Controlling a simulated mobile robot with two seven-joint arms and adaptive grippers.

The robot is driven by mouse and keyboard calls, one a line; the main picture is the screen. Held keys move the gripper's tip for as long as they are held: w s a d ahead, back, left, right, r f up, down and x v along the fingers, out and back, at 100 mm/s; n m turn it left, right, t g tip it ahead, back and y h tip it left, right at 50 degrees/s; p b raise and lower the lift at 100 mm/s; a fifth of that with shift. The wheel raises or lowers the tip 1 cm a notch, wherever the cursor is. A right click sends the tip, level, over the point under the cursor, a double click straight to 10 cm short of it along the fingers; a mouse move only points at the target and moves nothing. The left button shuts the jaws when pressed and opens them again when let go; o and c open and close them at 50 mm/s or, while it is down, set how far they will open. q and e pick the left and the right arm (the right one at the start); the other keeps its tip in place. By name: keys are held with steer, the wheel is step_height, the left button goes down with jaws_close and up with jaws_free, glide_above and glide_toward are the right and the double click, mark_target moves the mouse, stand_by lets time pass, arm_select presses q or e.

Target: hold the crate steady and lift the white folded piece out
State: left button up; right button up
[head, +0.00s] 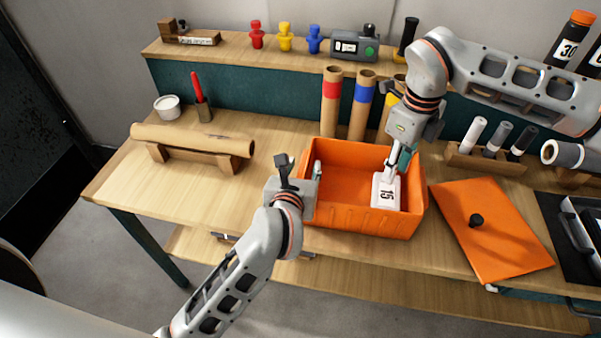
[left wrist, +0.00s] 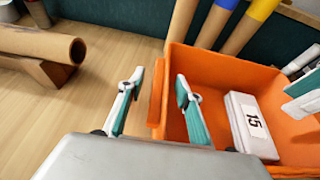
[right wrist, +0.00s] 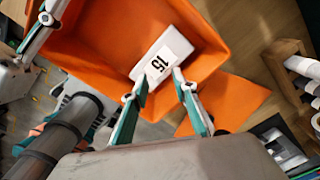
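The orange crate (head: 345,218) stands on the bench, open at the top. My left gripper (head: 300,168) is at the crate's left wall. Its open fingers straddle that wall in the left wrist view (left wrist: 160,75), one outside and one inside, with gaps visible. My right gripper (right wrist: 160,74) points down just above the white piece, its fingers apart near the piece's edge. I cannot tell whether they touch it.
An orange lid-like panel (head: 490,230) with a black knob lies right of the crate. Cardboard tubes with coloured bands (head: 331,110) stand behind it. A brown roll (head: 195,138) rests on a wooden cradle at left. Bare bench lies between cradle and crate.

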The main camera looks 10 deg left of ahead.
mark_target(386, 207)
arm_select(q)
steer(key=shift+w+f, duration=0.15)
steer(key=shift+w, duration=0.15)
jaws_close()
arm_select(e)
steer(key=o, duration=0.7)
steer(key=s+f+m, duration=0.1)
steer(key=f+m, duration=0.2)
steer(key=s+f+m, duration=0.1)
steer(key=f+m, duration=0.2)
steer(key=m, duration=0.1)
steer(key=s+f+m, duration=0.1)
steer(key=f+m, duration=0.2)
steer(key=f, duration=0.1)
steer(key=shift+s+a+m, duration=0.1)
steer(key=shift+s+m, duration=0.25)
steer(key=shift+m, duration=0.05)
